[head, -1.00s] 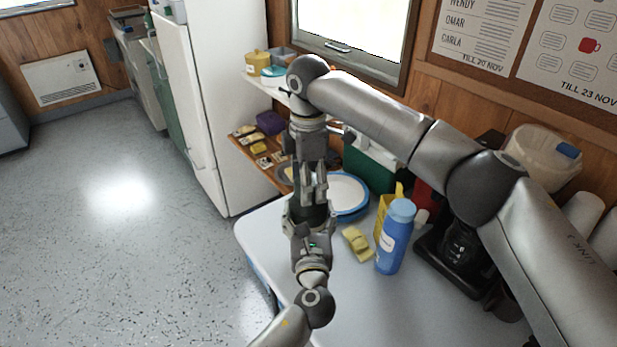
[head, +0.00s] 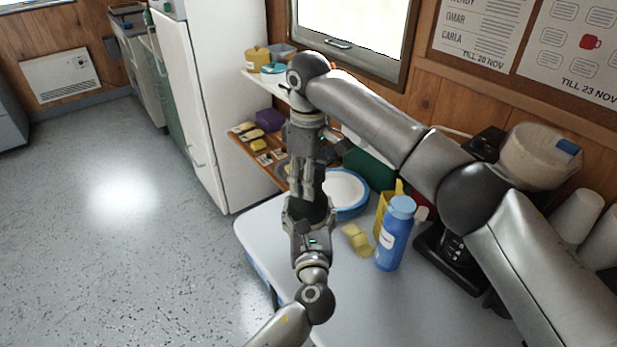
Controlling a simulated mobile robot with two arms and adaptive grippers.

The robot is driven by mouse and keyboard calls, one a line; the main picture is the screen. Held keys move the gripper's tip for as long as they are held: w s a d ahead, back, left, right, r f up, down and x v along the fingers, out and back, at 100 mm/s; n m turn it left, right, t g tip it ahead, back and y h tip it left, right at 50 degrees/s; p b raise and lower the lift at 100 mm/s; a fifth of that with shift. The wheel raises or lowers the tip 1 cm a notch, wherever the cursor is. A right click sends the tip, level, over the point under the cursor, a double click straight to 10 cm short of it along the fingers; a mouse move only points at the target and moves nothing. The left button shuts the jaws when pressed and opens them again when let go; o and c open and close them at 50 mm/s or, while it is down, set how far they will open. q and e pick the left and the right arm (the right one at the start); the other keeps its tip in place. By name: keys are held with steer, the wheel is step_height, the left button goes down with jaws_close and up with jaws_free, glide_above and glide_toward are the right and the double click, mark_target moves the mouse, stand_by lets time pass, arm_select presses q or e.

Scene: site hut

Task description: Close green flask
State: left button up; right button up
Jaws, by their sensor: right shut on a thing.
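My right gripper (head: 309,190) points down from above, its fingers close together. The part between its fingertips, at the flask's top, is mostly hidden. My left gripper (head: 308,220) comes up from below, its fingers on either side of a very dark body, which I take for the green flask (head: 309,209). The flask looks upright and directly under the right fingertips. Its green colour hardly shows, and I cannot see whether its lid sits fully on. Both grippers are one above the other over the table's left part.
On the white table (head: 350,300) stand a blue bottle (head: 392,240), a yellow sponge-like thing (head: 357,240), a yellow container (head: 384,208), a blue-rimmed plate (head: 346,190) and a black coffee maker (head: 450,262). A white fridge (head: 215,100) and low shelves (head: 262,158) lie beyond. The table front is clear.

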steer(key=shift+m, duration=0.6)
steer(key=o, duration=1.1)
steer(key=shift+r, duration=0.1)
steer(key=shift+r, duration=2.15)
steer(key=shift+r+n, duration=1.75)
steer(key=shift+n, duration=0.35)
steer(key=shift+f, duration=0.15)
